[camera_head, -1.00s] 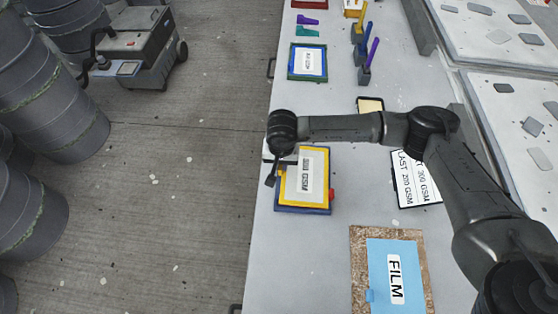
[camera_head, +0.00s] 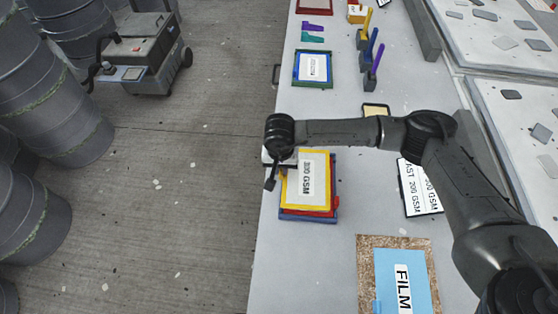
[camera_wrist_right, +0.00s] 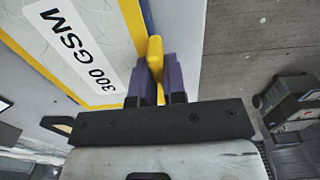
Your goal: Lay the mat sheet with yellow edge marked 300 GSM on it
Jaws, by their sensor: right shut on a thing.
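The mat sheet (camera_head: 306,165) has a yellow edge, and its white label reads 300 GSM. It is over a blue-edged tray (camera_head: 336,212), with red showing between them along the right and bottom sides. I cannot tell whether it touches what is below. My right gripper (camera_head: 283,172) is at the sheet's left side. In the right wrist view my right gripper (camera_wrist_right: 155,80) is shut on the sheet's yellow tab (camera_wrist_right: 155,50), and the sheet (camera_wrist_right: 70,45) extends to the left. My left gripper is not in view.
A card (camera_head: 420,188) reading LAST 200 GSM lies to the right. A blue FILM sheet (camera_head: 402,265) lies on a brown board (camera_head: 370,243) nearer me. A blue-green framed tray (camera_head: 313,68) and coloured holders (camera_head: 370,75) stand farther off. Bare table lies between the trays.

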